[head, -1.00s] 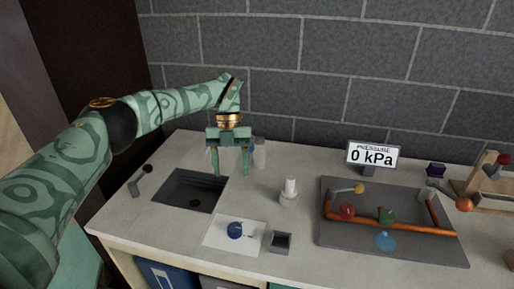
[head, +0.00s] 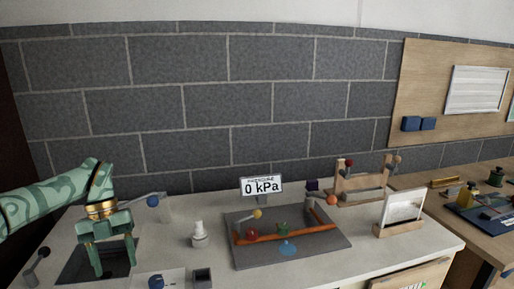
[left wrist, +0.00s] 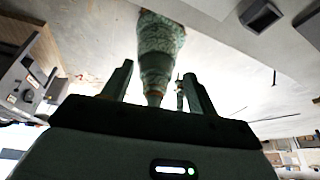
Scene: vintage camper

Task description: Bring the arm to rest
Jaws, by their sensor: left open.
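My left gripper (head: 115,266) is in the lower left of the head view, pointing down, its two green fingers apart and nothing between them. It shows in front of the dark sink basin (head: 78,268), covering part of it; I cannot tell its height above it. In the left wrist view its fingers (left wrist: 157,70) stand apart. A green patterned shape beyond them looks like a part of my own body. My right gripper is not in view.
Around the arm are a lever with a blue ball (head: 152,201), a white bottle-like object (head: 199,236) and a small dark box (head: 203,278). Farther right are a grey tray (head: 335,246) with an orange pipe, a pressure sign (head: 262,186) and a wooden rack (head: 362,184). A brick wall stands behind.

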